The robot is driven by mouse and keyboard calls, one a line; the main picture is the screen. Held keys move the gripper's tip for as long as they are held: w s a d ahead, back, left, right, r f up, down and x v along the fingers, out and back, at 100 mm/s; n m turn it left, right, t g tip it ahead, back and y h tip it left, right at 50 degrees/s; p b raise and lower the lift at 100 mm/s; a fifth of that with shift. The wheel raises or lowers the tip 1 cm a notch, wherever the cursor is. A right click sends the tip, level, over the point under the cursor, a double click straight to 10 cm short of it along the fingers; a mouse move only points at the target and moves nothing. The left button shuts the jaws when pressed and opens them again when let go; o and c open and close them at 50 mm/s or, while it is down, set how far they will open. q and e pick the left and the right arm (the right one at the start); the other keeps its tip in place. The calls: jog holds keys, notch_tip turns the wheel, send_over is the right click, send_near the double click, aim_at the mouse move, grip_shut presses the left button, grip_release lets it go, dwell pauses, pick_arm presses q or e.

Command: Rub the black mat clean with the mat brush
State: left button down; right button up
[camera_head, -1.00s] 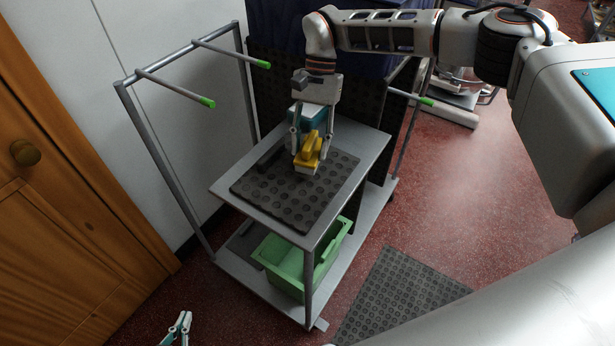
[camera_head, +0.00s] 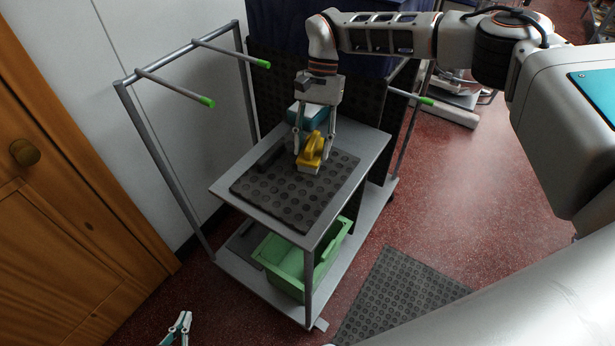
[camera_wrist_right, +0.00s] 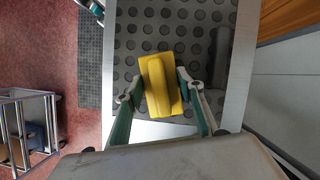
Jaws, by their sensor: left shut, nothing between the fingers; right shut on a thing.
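The black mat (camera_head: 290,205) lies on the grey top of the trolley, its surface covered in round studs; it also shows in the right wrist view (camera_wrist_right: 200,45). The yellow mat brush (camera_head: 312,147) is over the mat's far right part. My right gripper (camera_head: 313,150) is shut on the brush from above; the right wrist view shows the brush (camera_wrist_right: 158,85) between its two fingers (camera_wrist_right: 163,98). Whether the bristles touch the mat is hard to tell. My left gripper (camera_head: 178,328) is low at the bottom left edge of the head view, empty, away from the trolley.
A dark bar-like block (camera_head: 270,155) lies along the mat's far left edge. A green crate (camera_head: 288,266) stands on the lower shelf. Green-tipped rods (camera_head: 235,53) stick out from the frame. Another studded mat (camera_head: 400,295) lies on the red floor. A wooden door (camera_head: 70,230) is at left.

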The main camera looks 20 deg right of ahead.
jog(key=shift+f, duration=0.15)
jog(key=shift+w+d, duration=0.8)
jog(key=shift+d, duration=0.2)
jog(key=shift+s+a, duration=0.8)
jog(key=shift+a, duration=0.2)
jog(key=shift+s+a, duration=0.75)
jog(key=shift+a, duration=0.25)
jog(key=shift+d, duration=0.1)
